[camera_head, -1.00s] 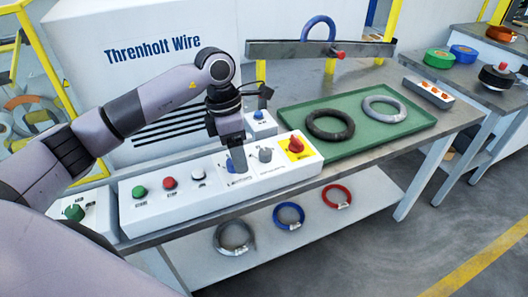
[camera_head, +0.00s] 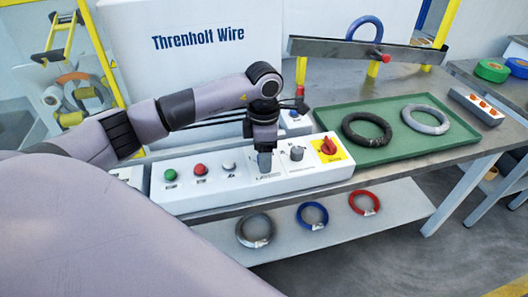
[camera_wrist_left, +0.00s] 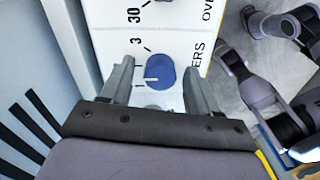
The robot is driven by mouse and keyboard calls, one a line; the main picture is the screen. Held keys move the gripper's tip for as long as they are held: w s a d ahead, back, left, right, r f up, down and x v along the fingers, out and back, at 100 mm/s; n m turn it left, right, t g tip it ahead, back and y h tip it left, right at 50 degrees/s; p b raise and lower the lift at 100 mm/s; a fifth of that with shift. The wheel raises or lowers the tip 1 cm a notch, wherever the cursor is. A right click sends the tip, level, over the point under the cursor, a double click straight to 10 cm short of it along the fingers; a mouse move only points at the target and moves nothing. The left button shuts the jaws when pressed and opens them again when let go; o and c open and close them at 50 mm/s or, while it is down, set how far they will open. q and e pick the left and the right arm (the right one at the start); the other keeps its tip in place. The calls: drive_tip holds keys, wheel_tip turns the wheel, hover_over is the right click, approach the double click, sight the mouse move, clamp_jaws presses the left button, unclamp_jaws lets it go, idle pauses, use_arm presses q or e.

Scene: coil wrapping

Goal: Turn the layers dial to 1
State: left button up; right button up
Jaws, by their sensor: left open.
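The layers dial (camera_wrist_left: 160,73) is a blue round knob with a white pointer line on its left side in the left wrist view. Printed marks 1, 3 and 30 run up the white panel to its left. The pointer faces left, near the 1 mark. My left gripper (camera_wrist_left: 158,85) is open, with one finger on each side of the dial; contact cannot be told. In the head view my left gripper (camera_head: 265,163) points down at the panel and mostly hides the dial. My right arm shows at the right of the left wrist view; its gripper's state is unclear.
The white control panel (camera_head: 215,193) also carries a green button (camera_head: 170,174), a red button (camera_head: 200,169), a white one (camera_head: 229,166), a grey knob (camera_head: 297,153) and a red switch (camera_head: 328,146) on yellow. A green tray (camera_head: 385,153) with two coils stands to the right.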

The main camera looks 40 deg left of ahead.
use_arm(q)
drive_tip(key=shift+c, duration=0.2)
drive_tip(key=c, duration=1)
drive_tip(key=shift+n, duration=0.3)
drive_tip(key=n, duration=0.5)
drive_tip(key=shift+n, duration=0.3)
drive_tip(key=n, duration=0.5)
drive_tip(key=shift+n+p, duration=0.3)
drive_tip(key=shift+p, duration=0.1)
drive_tip(key=o, duration=1)
